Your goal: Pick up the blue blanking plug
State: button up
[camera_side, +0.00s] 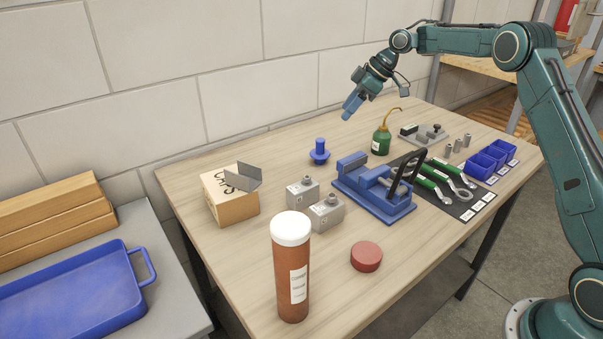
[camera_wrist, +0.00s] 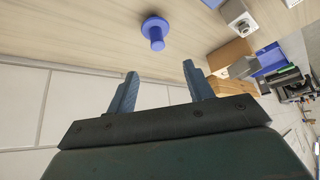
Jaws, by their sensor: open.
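The blue blanking plug (camera_side: 319,151) stands upright on the wooden table, a round flange with a narrower stem on top, behind the grey metal blocks. In the wrist view the plug (camera_wrist: 155,31) shows beyond the fingertips, above the space between them in the picture. My gripper (camera_side: 350,108) is in the air above the back of the table, up and to the right of the plug in the side view. Its two blue fingers (camera_wrist: 160,80) are apart with nothing between them. The plug is fully visible and apart from the gripper.
A blue vise (camera_side: 372,190) and two grey blocks (camera_side: 303,192) stand near the plug. A cardboard box (camera_side: 231,207) is at the left, a brown bottle (camera_side: 291,270) in front. A green oil can (camera_side: 381,141) stands below the gripper. The wall runs behind the table.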

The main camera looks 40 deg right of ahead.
aim_at(323, 140)
jog(key=shift+w+d+f, duration=0.1)
jog(key=shift+f, duration=0.15)
jog(key=shift+f, duration=0.1)
jog(key=shift+x, duration=4.2)
jog(key=shift+w, duration=0.1)
jog(key=shift+x, duration=2.55)
jog(key=shift+w, duration=0.1)
